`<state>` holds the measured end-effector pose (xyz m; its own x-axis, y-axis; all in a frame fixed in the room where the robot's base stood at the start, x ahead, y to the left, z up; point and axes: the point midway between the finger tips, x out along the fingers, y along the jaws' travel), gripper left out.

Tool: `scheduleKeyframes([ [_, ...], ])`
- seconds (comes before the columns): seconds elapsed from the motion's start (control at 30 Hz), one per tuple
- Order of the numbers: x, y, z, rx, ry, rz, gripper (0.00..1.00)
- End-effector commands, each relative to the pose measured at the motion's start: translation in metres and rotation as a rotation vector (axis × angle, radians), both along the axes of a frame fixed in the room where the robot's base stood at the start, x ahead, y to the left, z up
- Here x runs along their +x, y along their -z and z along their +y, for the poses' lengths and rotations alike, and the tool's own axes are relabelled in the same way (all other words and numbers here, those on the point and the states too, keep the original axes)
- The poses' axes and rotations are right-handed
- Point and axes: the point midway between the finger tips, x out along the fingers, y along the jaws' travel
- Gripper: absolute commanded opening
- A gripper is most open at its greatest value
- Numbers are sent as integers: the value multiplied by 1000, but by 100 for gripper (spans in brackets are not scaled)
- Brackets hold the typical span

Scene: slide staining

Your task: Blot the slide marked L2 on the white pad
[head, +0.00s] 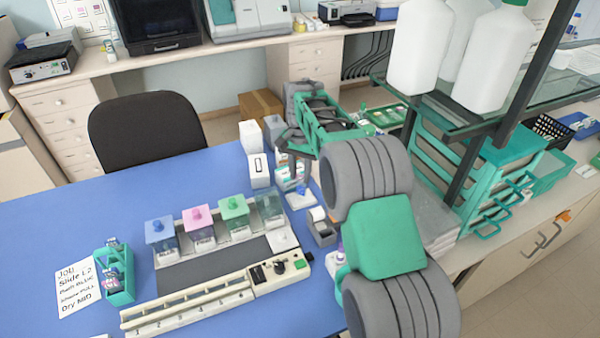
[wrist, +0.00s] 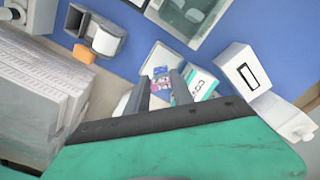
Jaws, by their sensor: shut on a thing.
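My gripper (wrist: 163,88) is shut on a glass slide (wrist: 162,82) with a pink-purple stain and a blue end. Its mark is too small to read. A white pad (wrist: 160,54) lies on the blue bench around and behind the slide in the wrist view; I cannot tell whether the slide touches it. In the head view the white pad (head: 301,201) lies below my gripper (head: 297,184), right of the jars. A green rack (head: 120,284) with slides stands at the left, beside a handwritten note (head: 78,288) that names slide L2.
Lidded jars in blue (head: 161,238), pink (head: 198,229) and green (head: 235,217) stand in a row with a clear jar (head: 270,207). A long cream staining unit (head: 200,302) lies in front. A tape dispenser (wrist: 104,38) and white boxes (wrist: 243,68) flank the pad.

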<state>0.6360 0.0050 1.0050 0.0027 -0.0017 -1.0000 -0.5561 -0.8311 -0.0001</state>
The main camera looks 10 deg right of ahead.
Motion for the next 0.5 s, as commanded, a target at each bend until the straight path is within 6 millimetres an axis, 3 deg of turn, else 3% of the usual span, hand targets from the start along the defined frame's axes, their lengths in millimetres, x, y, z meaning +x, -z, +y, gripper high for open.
scheduleKeyframes([
  [0.5, 0, 3, 0, 0, 0, 0, 0],
])
